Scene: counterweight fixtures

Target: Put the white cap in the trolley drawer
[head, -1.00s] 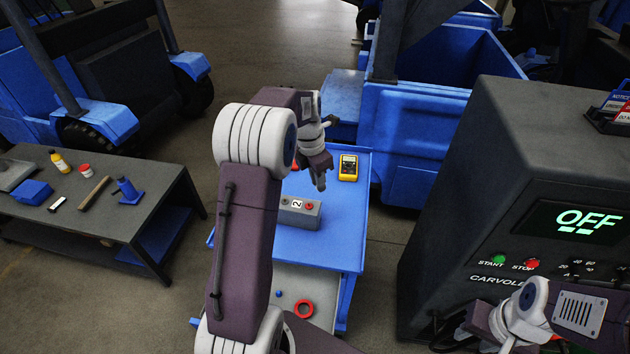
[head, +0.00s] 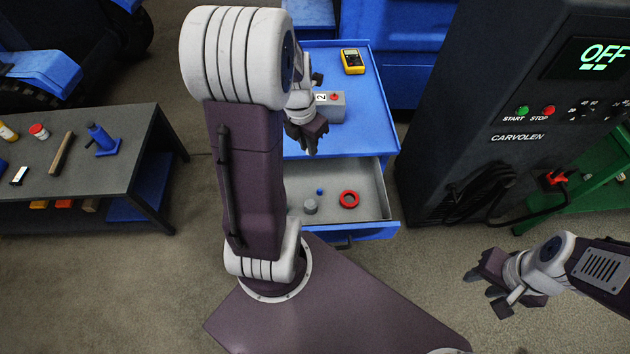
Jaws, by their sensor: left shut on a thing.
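The blue trolley (head: 374,118) stands ahead, and its drawer (head: 374,188) is pulled open. My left gripper (head: 309,146) is above the trolley top's near edge, close to the open drawer, pointing down. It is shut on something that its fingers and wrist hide. I cannot make out the white cap in this view. In the drawer lie a grey cylinder (head: 310,206), a small blue piece (head: 320,191) and a red ring (head: 349,199). My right gripper (head: 482,285) is at the lower right, away from the trolley; its fingers look apart and empty.
A grey box marked 2 (head: 334,107) and a yellow meter (head: 352,61) sit on the trolley top. A dark cabinet reading OFF (head: 480,150) stands right of it. A low bench (head: 110,185) with tools is at left. The drawer's right part is bare.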

